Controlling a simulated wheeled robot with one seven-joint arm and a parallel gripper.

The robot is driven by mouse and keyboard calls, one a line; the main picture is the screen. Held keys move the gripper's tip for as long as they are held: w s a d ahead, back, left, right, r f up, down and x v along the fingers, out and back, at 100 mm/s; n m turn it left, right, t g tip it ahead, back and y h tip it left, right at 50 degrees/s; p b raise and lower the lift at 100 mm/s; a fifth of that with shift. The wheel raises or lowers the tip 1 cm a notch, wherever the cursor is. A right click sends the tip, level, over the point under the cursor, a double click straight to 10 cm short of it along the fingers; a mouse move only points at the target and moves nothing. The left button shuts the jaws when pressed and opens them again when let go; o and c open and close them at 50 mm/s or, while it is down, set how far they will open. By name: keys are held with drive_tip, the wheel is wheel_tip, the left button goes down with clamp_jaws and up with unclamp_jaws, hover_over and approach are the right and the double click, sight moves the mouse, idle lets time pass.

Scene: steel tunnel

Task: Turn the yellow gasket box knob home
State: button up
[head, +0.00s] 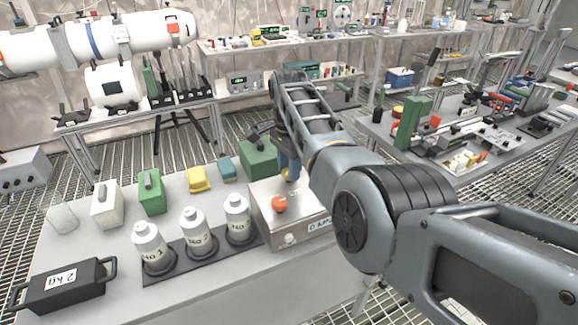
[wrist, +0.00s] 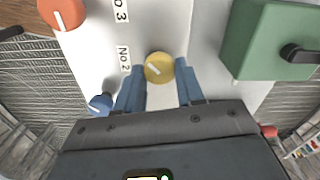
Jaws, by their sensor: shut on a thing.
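The yellow knob (wrist: 158,67) sits on the pale top of the gasket box (head: 262,207), with a short white pointer mark on its face. In the wrist view it lies between the two blue fingertips of my gripper (wrist: 160,72), which are shut on its sides. In the head view my gripper (head: 289,168) reaches down onto the far part of the box, and my arm hides much of the box's right side. An orange-red knob (head: 279,204) is on the same box, nearer the front. A blue knob (wrist: 100,103) shows beside my left finger in the wrist view.
A green box (wrist: 270,40) with a black handle stands close beside the gasket box. White bottles (head: 197,232) on a dark tray stand to its left. A yellow block (head: 199,179) and a black 2 kg weight (head: 62,284) are on the same table.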

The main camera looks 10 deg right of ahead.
idle(0.3)
drive_tip(key=o, duration=1)
drive_tip(key=shift+o, duration=0.2)
drive_tip(key=shift+r+b, duration=0.35)
drive_tip(key=shift+r, duration=3.6)
